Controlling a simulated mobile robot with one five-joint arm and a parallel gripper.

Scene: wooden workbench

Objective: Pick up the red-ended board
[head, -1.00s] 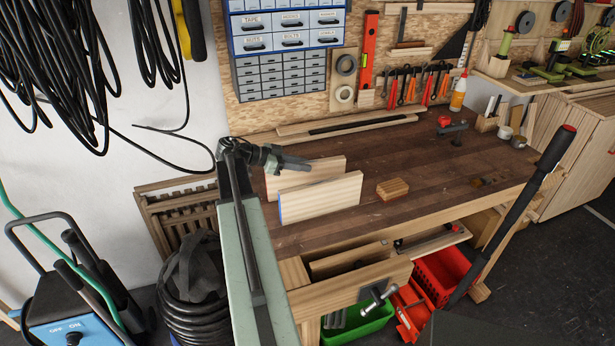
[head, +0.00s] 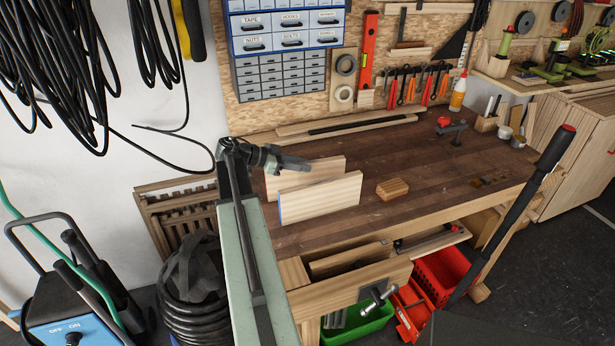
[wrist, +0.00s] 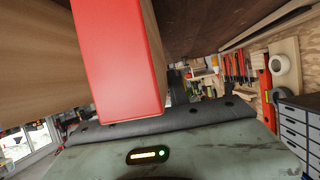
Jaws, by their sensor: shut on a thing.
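Two pale wooden boards stand on edge on the bench, one behind the other. The rear one is the red-ended board (head: 325,168); its red end is hidden in the head view but fills the upper left of the wrist view (wrist: 118,65). The front board (head: 322,198) has a blue left end. My gripper (head: 297,164) reaches in from the left and is shut on the top edge of the red-ended board. The lower part of that board is hidden behind the front board, so I cannot tell whether it touches the bench.
A small wooden block (head: 392,188) lies right of the boards on the dark bench top (head: 430,180). A vise (head: 375,292) is at the bench front. A clamp (head: 455,130) and an orange bottle (head: 458,92) stand at the back right. The bench middle is mostly clear.

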